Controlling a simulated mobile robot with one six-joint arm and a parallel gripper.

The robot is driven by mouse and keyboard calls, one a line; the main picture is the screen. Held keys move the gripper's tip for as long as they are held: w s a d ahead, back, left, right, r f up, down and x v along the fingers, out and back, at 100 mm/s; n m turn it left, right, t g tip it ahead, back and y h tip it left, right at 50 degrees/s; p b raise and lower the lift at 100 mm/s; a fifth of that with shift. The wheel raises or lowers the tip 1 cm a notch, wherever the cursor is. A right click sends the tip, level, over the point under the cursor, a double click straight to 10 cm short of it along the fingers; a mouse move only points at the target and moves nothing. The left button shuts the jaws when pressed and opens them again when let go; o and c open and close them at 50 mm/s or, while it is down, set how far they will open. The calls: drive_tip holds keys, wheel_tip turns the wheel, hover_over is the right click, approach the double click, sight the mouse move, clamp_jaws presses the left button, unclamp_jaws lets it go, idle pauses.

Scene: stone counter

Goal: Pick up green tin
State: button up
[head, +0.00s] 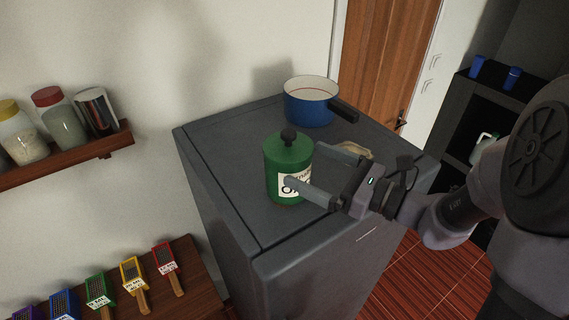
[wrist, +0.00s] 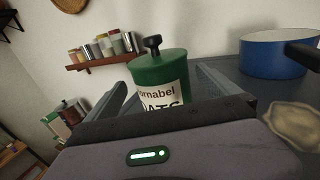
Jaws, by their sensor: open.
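The green tin (head: 285,160) stands upright on the dark grey counter. It has a lid with a black knob and a white label. My gripper (head: 305,166) is open, its two fingers reaching toward the tin from the right. The near finger crosses in front of the tin's label and the far finger lies behind its right side. In the wrist view the tin (wrist: 160,78) stands between the two fingers, with its lower part hidden behind my gripper body. Whether either finger touches it I cannot tell.
A blue pot (head: 308,106) with a black handle stands at the back of the counter (head: 225,160). A pale flat object (wrist: 296,124) lies right of my gripper. A wall shelf (head: 70,158) with jars is at left. Several coloured graters lie on a lower wooden surface (head: 196,262).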

sight(288, 157)
drive_tip(key=x, duration=0.2)
drive_tip(key=p+x, duration=0.1)
drive_tip(key=x, duration=0.1)
drive_tip(key=p+x, duration=0.1)
drive_tip(key=x, duration=0.1)
drive_tip(key=shift+w+a+f, duration=0.25)
drive_tip(key=shift+a+f, duration=0.05)
drive_tip(key=shift+f, duration=0.1)
drive_tip(key=shift+s+d+r, duration=0.1)
drive_tip(key=shift+s+d, duration=0.05)
drive_tip(key=shift+c, duration=0.2)
drive_tip(key=shift+s+d, duration=0.15)
drive_tip(key=shift+d, duration=0.05)
drive_tip(key=c, duration=0.4)
drive_tip(key=shift+a, duration=0.15)
drive_tip(key=c, duration=1.3)
drive_tip(key=shift+c, duration=0.2)
